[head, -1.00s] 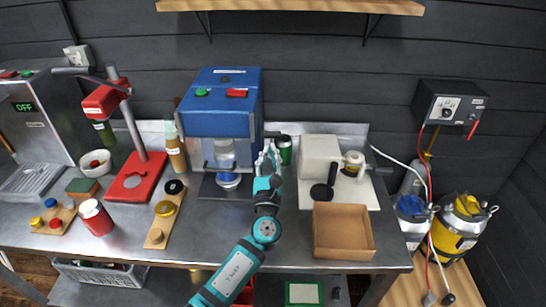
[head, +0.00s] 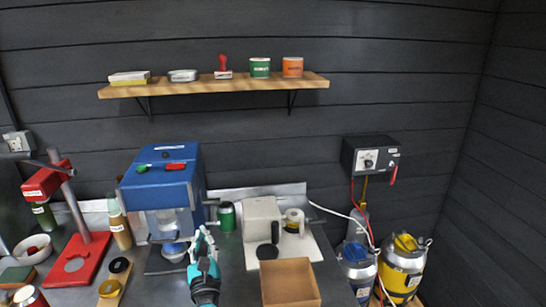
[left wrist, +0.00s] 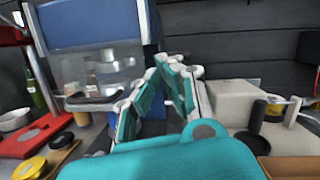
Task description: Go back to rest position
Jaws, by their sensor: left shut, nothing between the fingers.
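My left gripper (head: 204,240) is in the lower middle of the head view, just right of the blue machine's front and left of the white appliance. Its fingers are together with nothing between them. In the left wrist view the gripper (left wrist: 165,75) points at the gap between the blue machine (left wrist: 95,25) and the white appliance (left wrist: 230,102). My right gripper shows in no view.
The blue machine (head: 162,185) and white appliance (head: 262,212) stand at the bench's back. A brown box (head: 290,282) lies right of my gripper. A red press (head: 78,262) stands left. A shelf (head: 215,87) hangs above. Yellow (head: 402,268) and blue (head: 357,265) canisters stand right.

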